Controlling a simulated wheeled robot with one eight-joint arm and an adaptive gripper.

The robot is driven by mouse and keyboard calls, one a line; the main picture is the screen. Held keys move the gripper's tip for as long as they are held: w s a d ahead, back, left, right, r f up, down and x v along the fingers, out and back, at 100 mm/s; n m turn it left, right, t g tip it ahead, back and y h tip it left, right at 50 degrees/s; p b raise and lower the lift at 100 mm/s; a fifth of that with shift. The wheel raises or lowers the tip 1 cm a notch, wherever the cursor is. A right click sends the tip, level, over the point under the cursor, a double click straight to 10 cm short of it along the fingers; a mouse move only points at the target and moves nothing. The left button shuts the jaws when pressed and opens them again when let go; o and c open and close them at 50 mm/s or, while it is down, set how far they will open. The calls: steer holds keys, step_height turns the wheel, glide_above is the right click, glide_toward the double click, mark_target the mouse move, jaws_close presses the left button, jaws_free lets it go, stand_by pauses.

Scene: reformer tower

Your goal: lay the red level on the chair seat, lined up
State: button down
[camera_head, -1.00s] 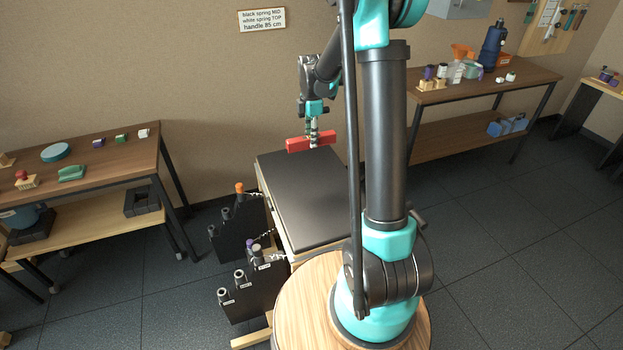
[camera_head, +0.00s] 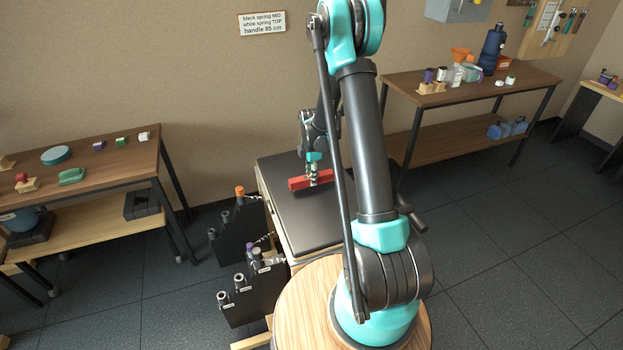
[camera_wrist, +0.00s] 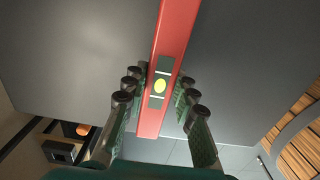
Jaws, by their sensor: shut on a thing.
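The red level (camera_head: 299,184) is a red bar held over the black chair seat (camera_head: 312,226) in the head view, running across it. In the wrist view the red level (camera_wrist: 174,30) runs from the top edge down between the fingers, with a yellow-green vial in its middle. My gripper (camera_head: 313,181) points down and is shut on the level near its middle; its fingers flank the bar in the wrist view (camera_wrist: 159,87). The dark seat (camera_wrist: 80,60) fills most of the wrist view. I cannot tell whether the level touches the seat or is just above it.
Black spring holders with posts (camera_head: 240,230) stand left of the seat. A round wooden platform (camera_head: 300,300) lies in front. A left table (camera_head: 90,170) and a right table (camera_head: 470,85) hold small items. The seat around the level is clear.

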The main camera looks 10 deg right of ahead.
steer(key=shift+f, duration=0.4)
steer(key=shift+f, duration=0.6)
steer(key=c, duration=1.2)
jaws_free()
step_height(320, 180, up, 13)
steer(key=s+d+r+m+t, duration=0.2)
steer(key=s+m, duration=0.8)
steer(key=s, duration=0.4)
steer(key=s+d+r+m+t, duration=0.1)
steer(key=s+d+m+t, duration=0.1)
steer(key=s+m, duration=0.8)
steer(key=s, duration=0.5)
steer(key=shift+r, duration=0.35)
